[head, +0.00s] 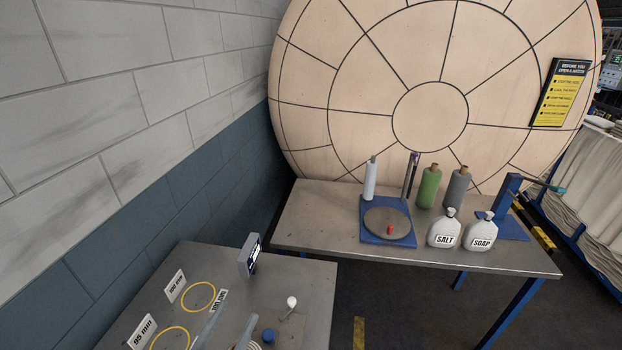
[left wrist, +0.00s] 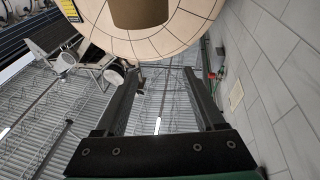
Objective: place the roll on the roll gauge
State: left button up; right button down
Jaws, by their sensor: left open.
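A blue frame with a side arm (head: 509,197) stands at the table's right. No label tells which device is the roll gauge. My right gripper is not in view.
White SALT (head: 444,230) and SOAP (head: 480,232) containers stand at the far table's front. A gap separates the tables. A wall runs along the left.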

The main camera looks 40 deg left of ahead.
pick_arm(q)
jog(key=w+d+r+t, duration=0.2)
jog(key=w+r, duration=0.3)
jog(key=r, duration=0.7)
jog(key=w+d+r+t, duration=0.25)
jog(key=w+r, duration=0.25)
jog(key=r, duration=0.7)
jog(key=s+d+r+m+t+h, duration=0.1)
jog(key=d+r+m+h, duration=0.1)
jog(key=d+r+h, duration=0.3)
jog(key=s+d+r+m+t+h, duration=0.2)
jog(key=d+r+m+h, duration=0.1)
jog(key=r, duration=0.9)
jog(key=shift+s+d+r+m+h, duration=0.3)
jog(key=shift+d+h, duration=0.6)
jog(key=shift+d, duration=0.2)
jog(key=shift+t, duration=0.25)
